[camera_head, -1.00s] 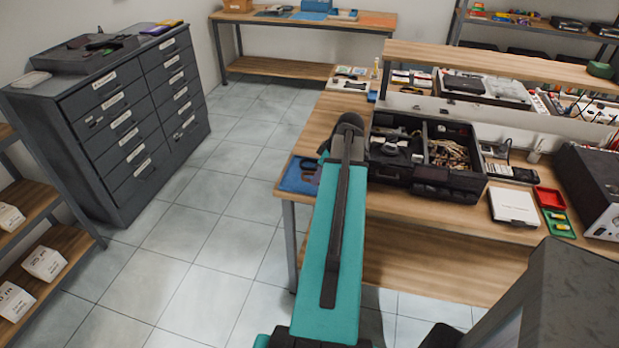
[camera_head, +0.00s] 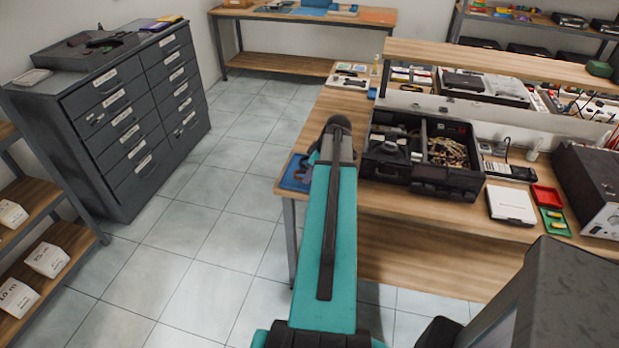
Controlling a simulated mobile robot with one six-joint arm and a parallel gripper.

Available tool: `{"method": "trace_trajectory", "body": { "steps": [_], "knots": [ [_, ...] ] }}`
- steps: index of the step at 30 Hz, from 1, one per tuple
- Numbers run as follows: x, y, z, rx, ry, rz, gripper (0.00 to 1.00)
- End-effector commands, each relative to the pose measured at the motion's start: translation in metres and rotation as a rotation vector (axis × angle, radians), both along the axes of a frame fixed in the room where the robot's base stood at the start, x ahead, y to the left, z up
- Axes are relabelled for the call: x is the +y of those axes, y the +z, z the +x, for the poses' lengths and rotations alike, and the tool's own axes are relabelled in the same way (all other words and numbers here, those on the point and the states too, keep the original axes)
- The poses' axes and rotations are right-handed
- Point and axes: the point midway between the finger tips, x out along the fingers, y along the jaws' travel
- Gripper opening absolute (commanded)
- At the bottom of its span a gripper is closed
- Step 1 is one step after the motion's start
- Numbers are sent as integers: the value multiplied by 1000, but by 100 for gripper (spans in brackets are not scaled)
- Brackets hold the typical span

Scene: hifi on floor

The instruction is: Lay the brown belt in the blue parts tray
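A flat blue piece (camera_head: 295,173), which may be the blue parts tray, lies at the left front corner of the workbench. A dark item appears to lie on it, and my arm covers its right side. I cannot pick out the brown belt for certain. Tan, coiled strands (camera_head: 448,153) lie in the right compartment of the open black case, but I cannot tell whether a belt is among them. My teal arm reaches forward over the bench's left end. My gripper is hidden beyond the arm's dark end, so its fingers and anything in them do not show.
The black case (camera_head: 463,183) stands just right of my arm's end. A white device (camera_head: 511,205), a red tray (camera_head: 546,194) and a green tray (camera_head: 546,228) are farther right. A grey drawer cabinet (camera_head: 130,110) stands at left. The tiled floor between is clear.

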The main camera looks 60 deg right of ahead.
Motion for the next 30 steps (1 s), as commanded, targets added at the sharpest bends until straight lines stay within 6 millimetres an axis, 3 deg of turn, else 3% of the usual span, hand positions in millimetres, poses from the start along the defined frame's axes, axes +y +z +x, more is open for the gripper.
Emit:
{"method": "trace_trajectory", "body": {
  "steps": [7,22,24,30],
  "knots": [
    [0,-15,0,0,0,0,0],
    [0,-20,0,0,0,-1,0],
    [0,-19,0,0,0,-1,12],
    [0,-19,0,0,0,-1,12]
  ]
}}
